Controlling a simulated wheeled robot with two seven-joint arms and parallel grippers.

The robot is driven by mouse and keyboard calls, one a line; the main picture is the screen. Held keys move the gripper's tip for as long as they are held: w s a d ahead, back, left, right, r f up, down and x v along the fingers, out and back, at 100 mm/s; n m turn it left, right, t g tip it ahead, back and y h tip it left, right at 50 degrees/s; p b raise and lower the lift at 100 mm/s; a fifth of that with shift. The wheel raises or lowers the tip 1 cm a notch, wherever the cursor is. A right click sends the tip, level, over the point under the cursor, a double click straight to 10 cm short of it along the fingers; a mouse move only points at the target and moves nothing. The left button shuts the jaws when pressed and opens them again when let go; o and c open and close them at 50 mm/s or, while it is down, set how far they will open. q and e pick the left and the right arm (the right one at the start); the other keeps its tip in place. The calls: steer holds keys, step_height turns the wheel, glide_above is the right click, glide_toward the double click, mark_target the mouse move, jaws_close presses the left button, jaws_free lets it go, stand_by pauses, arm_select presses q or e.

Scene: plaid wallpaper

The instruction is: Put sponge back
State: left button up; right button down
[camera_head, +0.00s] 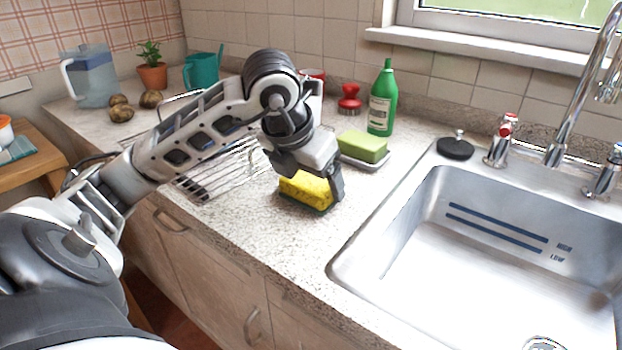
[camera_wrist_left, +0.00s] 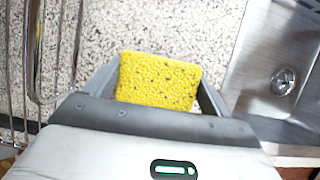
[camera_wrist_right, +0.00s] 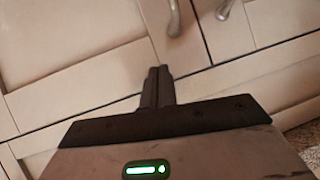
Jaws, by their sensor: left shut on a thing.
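A yellow sponge with a dark green underside (camera_head: 306,190) is at the counter in front of the sink's left side. My left gripper (camera_head: 312,187) is shut on it, with fingers on both sides. In the left wrist view the sponge's yellow face (camera_wrist_left: 158,82) fills the space between the fingers. I cannot tell whether the sponge touches the counter. A green block, perhaps a soap or second sponge (camera_head: 362,147), rests on a small white dish (camera_head: 366,164) behind the gripper. My right gripper (camera_wrist_right: 158,72) shows only in the right wrist view, its fingers together and empty, facing the cabinet doors.
The steel sink (camera_head: 480,240) lies to the right. A wire rack (camera_head: 225,170) is left of the sponge. A pitcher (camera_head: 90,78) stands at the far left.

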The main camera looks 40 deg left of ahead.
arm_select(q)
steer(key=shift+f, duration=0.2)
steer(key=o, duration=0.8)
steer(key=shift+r, duration=0.1)
steer(key=shift+o, duration=0.2)
arm_select(e)
steer(key=shift+f, duration=0.1)
arm_select(q)
steer(key=shift+r, duration=0.1)
steer(key=shift+r, duration=0.3)
steer(key=p+v, duration=0.2)
steer(key=v, duration=0.9)
steer(key=shift+s+r, duration=0.15)
steer(key=shift+r, duration=0.05)
arm_select(e)
steer(key=shift+w+d+r, duration=0.1)
steer(key=shift+r, duration=0.4)
